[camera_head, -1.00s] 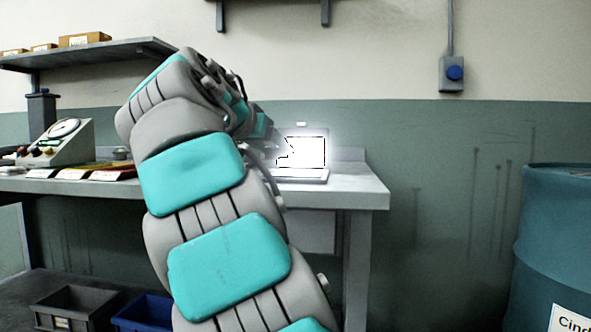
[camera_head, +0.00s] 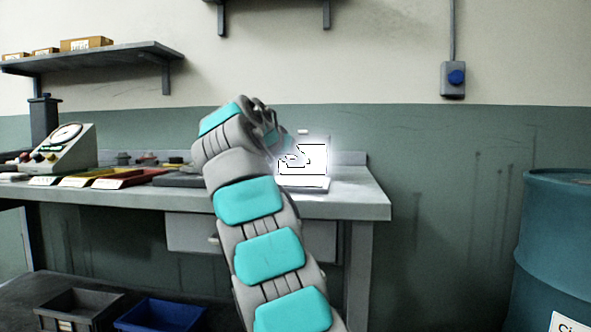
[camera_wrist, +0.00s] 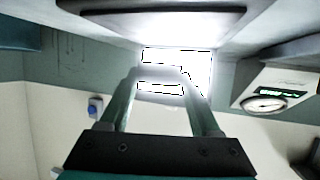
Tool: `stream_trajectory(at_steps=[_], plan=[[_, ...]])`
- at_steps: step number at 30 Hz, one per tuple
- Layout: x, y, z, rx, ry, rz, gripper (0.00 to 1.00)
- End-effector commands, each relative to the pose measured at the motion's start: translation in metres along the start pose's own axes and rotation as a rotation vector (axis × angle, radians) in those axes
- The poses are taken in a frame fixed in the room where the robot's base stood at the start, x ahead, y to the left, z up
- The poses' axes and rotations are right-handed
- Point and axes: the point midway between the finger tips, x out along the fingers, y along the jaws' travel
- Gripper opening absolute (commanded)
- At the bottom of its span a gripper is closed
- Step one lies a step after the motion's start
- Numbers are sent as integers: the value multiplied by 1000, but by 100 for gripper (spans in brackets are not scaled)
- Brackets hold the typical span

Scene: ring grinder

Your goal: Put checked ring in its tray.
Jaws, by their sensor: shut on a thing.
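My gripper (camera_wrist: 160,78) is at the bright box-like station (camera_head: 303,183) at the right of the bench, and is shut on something. A pale, glare-washed thing (camera_wrist: 160,74) lies between its fingertips in the wrist view. It could be the ring, but its shape and any checks are too washed out to tell. In the head view my wrist and the glow hide most of the gripper. Low trays, one red (camera_head: 122,181) and one yellow (camera_head: 93,173), lie on the bench at left with white labels in front. I cannot read which is the checked ring's tray.
A gauge machine with a round dial (camera_head: 62,140) stands at the bench's left end; a dial machine also shows in the wrist view (camera_wrist: 268,100). A shelf (camera_head: 110,55) hangs above. Bins (camera_head: 160,315) sit below. A blue drum (camera_head: 560,240) stands at right.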

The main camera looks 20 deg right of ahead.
Motion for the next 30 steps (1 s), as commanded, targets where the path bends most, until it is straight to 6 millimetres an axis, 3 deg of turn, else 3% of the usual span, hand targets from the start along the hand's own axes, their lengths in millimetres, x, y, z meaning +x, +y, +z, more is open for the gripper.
stream_trajectory(at_steps=[8,19,30], plan=[[17,-3,-5,-1,-3,1,0],[27,-2,24,-1,-1,2,0],[28,-3,25,0,0,0,0]])
